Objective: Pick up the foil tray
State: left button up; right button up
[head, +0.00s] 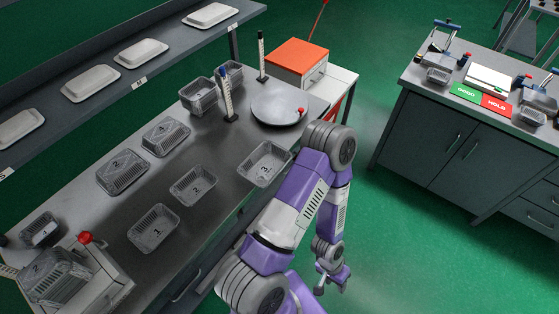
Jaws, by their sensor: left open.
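Several grey foil trays lie on the dark bench at left. Open trays with number marks sit near its front edge: one at lower left (153,229), one in the middle (193,186) and one at right (265,164). Deeper trays (200,96) stand at the back. Which one the task means cannot be told. My left gripper (332,284) hangs over the green floor, right of the bench and apart from every tray. It is open and empty. My right gripper is out of view.
A round grey plate (275,110) and upright posts (227,98) stand on the bench. A machine with a red knob (85,238) is at lower left. White trays (140,53) line the shelf. Another bench (440,130) stands at right across open green floor.

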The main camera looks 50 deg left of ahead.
aim_at(263, 165)
jog(key=i, duration=1.85)
jog(key=u, duration=3.4)
